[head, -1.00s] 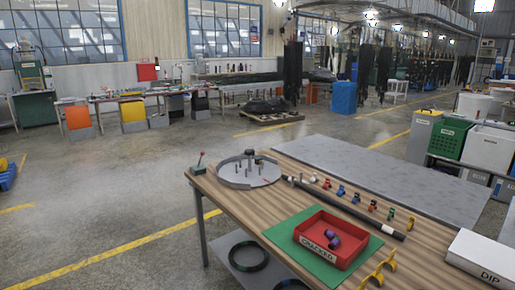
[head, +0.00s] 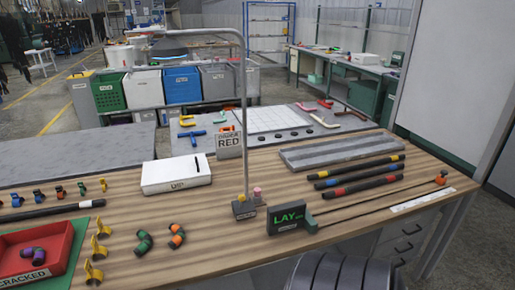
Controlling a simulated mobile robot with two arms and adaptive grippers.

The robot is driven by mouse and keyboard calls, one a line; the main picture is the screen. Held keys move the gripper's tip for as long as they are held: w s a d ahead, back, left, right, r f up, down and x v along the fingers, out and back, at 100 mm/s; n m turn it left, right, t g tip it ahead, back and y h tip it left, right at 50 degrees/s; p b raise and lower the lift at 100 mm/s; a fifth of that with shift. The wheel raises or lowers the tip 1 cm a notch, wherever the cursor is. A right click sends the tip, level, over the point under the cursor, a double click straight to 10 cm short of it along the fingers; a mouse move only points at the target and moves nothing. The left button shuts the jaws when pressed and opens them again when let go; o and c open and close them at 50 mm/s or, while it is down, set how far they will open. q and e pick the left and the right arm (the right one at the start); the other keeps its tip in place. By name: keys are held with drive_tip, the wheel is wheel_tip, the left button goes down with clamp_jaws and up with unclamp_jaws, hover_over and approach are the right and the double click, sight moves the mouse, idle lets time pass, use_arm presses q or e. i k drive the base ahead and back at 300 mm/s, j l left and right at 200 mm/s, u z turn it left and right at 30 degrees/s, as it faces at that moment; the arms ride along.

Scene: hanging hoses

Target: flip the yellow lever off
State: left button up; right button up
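Several yellow lever-like pieces stand in a row on the wooden table at the left: a front one (head: 93,272), a middle one (head: 99,247) and a back one (head: 103,228). They are beside the red tray, and I cannot tell whether one of them is the task's yellow lever or how it is set. Neither gripper is in view. A dark ribbed rounded shape at the bottom edge appears to be part of my own body.
A red tray (head: 60,240) labelled CRACKED holds purple fittings. A tall bent metal pole (head: 243,120) rises from a small base with pink and yellow knobs. A LAY display (head: 287,217), dark hoses (head: 361,187) and a white box (head: 175,174) occupy the table. The front middle is mostly clear.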

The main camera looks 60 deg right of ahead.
sight(242, 197)
drive_tip(key=z, duration=1.85)
drive_tip(key=i+l+z, duration=0.1)
drive_tip(key=l, duration=0.05)
